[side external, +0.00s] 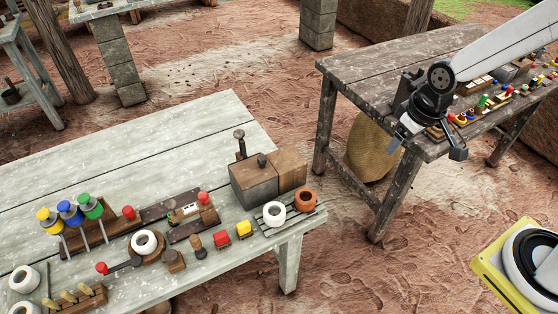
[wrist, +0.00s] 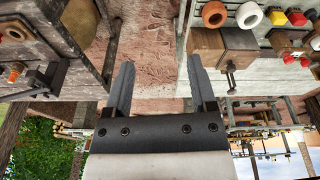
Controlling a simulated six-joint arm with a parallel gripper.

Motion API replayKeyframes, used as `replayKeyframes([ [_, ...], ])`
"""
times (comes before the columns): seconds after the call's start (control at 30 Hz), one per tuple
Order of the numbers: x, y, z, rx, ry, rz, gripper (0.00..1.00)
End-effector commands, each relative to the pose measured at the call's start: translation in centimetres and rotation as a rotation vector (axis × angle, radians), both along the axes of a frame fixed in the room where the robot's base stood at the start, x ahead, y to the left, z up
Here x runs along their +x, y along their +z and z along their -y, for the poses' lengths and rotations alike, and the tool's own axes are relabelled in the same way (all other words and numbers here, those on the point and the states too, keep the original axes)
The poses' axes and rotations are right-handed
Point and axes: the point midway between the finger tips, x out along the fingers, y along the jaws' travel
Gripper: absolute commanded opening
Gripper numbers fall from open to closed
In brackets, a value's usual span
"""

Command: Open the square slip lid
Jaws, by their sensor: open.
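A square wooden box (side external: 254,188) stands near the right end of the pale grey table. Its flat brown top, which looks like the lid (side external: 250,170), carries a small dark knob (side external: 262,160) and sits flush on the box. In the wrist view the box (wrist: 240,42) is at upper right, upside down. My gripper (side external: 427,147) is open and empty, over the front edge of the darker table, well to the right of the box. In the wrist view its two fingers (wrist: 160,62) are apart with bare ground between them.
A second wooden block (side external: 291,168) adjoins the box on its right. A dark post (side external: 240,144) rises behind it. Small coloured parts crowd the table to the left.

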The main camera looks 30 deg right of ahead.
Motion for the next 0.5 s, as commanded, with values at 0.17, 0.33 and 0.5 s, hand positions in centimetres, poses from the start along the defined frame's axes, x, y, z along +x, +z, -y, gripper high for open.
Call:
replayKeyframes([
  [0.17,4.4,0.0,-1.8,-0.016,0.121,-0.025,0.72],
  [0.33,8.3,-0.2,-3.9,-0.033,0.244,-0.048,0.72],
  [0.5,11.9,-0.8,-6.3,-0.048,0.366,-0.073,0.72],
])
